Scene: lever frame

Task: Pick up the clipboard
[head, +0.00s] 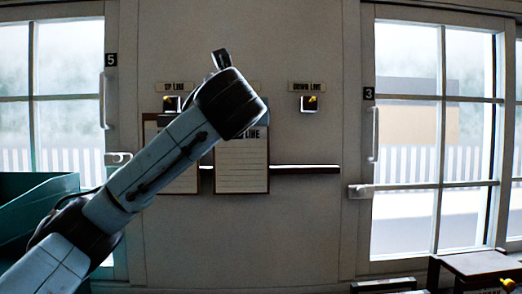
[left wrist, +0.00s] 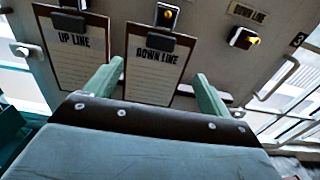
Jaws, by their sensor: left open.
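Two clipboards with lined paper are upright against the wall, side by side. The right one, the DOWN LINE clipboard (head: 241,170), shows in the head view with its top partly behind my left arm. The UP LINE clipboard (head: 181,182) is mostly covered by that arm. In the left wrist view, both the DOWN LINE clipboard (left wrist: 153,77) and the UP LINE clipboard (left wrist: 70,62) show dark clips at the top. My left gripper (left wrist: 159,72) is open, its two fingers pointing at the DOWN LINE clipboard, one toward each side. Whether they touch it I cannot tell. My right gripper is not in view.
A narrow ledge (head: 305,170) runs along the wall at the clipboards' lower part. A small wall box (head: 309,103) under a DOWN LINE label is to the right. Glazed doors flank the wall. A teal container (head: 38,203) stands left, and a small table (head: 482,263) lower right.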

